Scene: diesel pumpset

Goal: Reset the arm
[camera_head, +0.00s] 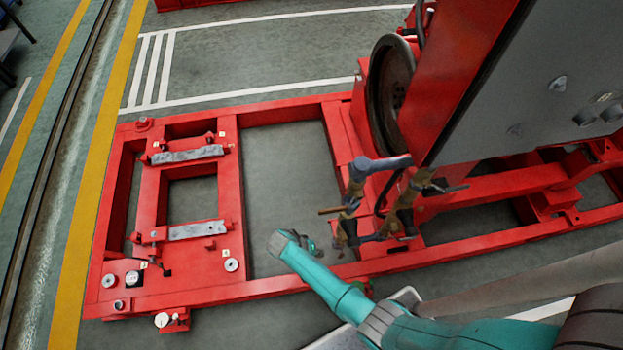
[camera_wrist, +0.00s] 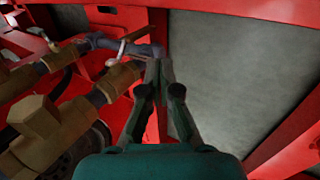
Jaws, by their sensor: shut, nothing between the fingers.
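My teal arm (camera_head: 335,295) reaches up and left from the lower right in the head view, over the red base frame. Its end is above the open bay of the frame, left of the brass and grey pipework (camera_head: 352,195). In the wrist view my gripper (camera_wrist: 159,68) has its two dark fingers together, with nothing seen between them. The fingertips show close to the end of a grey pipe (camera_wrist: 145,50), but I cannot tell whether they touch it. The fingers are small and hard to make out in the head view.
The red base frame (camera_head: 235,290) carries two grey mounting pads on its left.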

